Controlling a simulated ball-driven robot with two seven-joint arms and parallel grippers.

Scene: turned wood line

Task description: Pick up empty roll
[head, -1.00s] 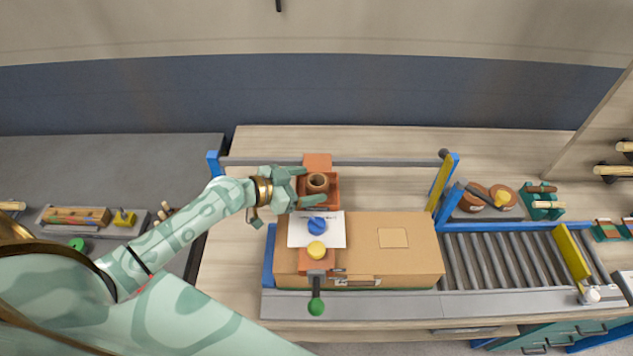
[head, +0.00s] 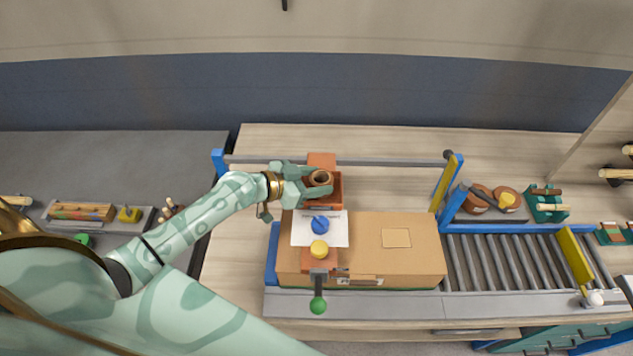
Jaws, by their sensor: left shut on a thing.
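The empty roll (head: 321,178) is a short brown tube with a dark hollow centre, seen from above in the head view. It stands at an orange-brown holder (head: 336,199) behind the cardboard box. My left gripper (head: 315,179) reaches in from the left and is shut on the roll, with its fingers around the roll's side. The fingers hide part of the roll, and I cannot tell whether its bottom is clear of the holder. My right gripper is not in view.
A grey rail (head: 390,162) runs behind. A roller conveyor (head: 505,262) extends right, with brown rolls (head: 476,199) behind it.

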